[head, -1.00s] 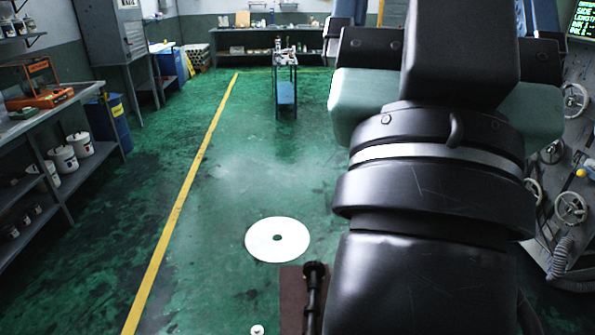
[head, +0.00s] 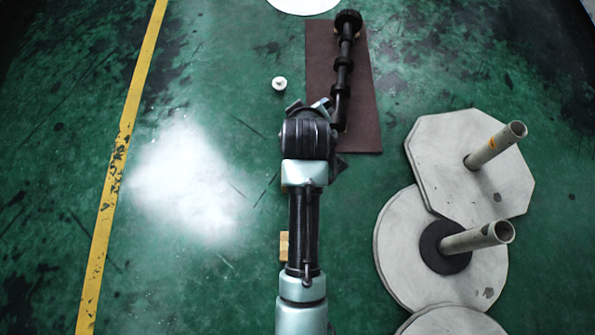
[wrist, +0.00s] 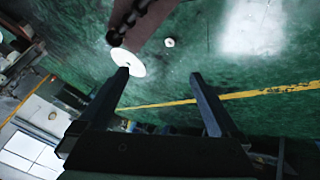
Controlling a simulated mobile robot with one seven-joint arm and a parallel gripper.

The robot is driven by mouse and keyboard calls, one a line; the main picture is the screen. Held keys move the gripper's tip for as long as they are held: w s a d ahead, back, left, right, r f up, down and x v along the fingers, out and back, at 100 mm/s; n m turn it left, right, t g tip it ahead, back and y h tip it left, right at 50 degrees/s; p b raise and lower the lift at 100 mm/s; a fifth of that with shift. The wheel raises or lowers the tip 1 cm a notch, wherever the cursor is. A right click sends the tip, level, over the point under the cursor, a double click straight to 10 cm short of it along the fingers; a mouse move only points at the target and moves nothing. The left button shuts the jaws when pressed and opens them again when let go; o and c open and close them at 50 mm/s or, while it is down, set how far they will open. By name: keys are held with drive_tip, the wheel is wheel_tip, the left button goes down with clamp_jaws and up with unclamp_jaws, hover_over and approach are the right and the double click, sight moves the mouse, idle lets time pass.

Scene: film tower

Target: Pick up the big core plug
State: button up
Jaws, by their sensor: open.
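A small white round piece with a raised middle, probably the big core plug (head: 279,84), lies on the green floor left of a brown mat. It also shows in the wrist view as a small pale disc (wrist: 169,42) beyond the fingertips. My gripper (wrist: 158,75) is open, with two dark fingers wide apart and nothing between them. In the head view my arm reaches up the middle of the picture, and its dark end is below and right of the plug, apart from it. The fingers are not clear there.
The brown mat (head: 362,130) carries a black stepped rod (head: 343,75), close beside my arm's end. Pale plates (head: 455,150) with upright tubes stand at the right. A large white disc (head: 304,3) lies at the top. Floor left of the plug is clear up to the yellow line (head: 122,140).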

drive_tip(key=s+f+n+g+b, duration=0.1)
drive_tip(key=s+f+b, duration=0.4)
drive_tip(key=f, duration=0.8)
drive_tip(key=s+a+f+n+g+b, duration=0.1)
drive_tip(key=s+f+g+b, duration=0.3)
drive_tip(key=f, duration=1)
drive_tip(key=s+f+g+b, duration=0.2)
drive_tip(key=s+f+b, duration=0.5)
drive_tip(key=s+f, duration=0.3)
drive_tip(key=shift+s+a+f+n+g+b, duration=0.15)
drive_tip(key=shift+f+n+g+b, duration=0.05)
drive_tip(key=shift+f, duration=0.8)
drive_tip(key=shift+s+a+f+n+g+b, duration=0.1)
drive_tip(key=shift+f+n+g+b, duration=0.1)
drive_tip(key=shift+f, duration=0.8)
drive_tip(key=f+b, duration=0.5)
drive_tip(key=shift+s+a, duration=0.2)
drive_tip(key=shift+c, duration=0.3)
drive_tip(key=c, duration=1.1)
drive_tip(key=shift+r, duration=0.15)
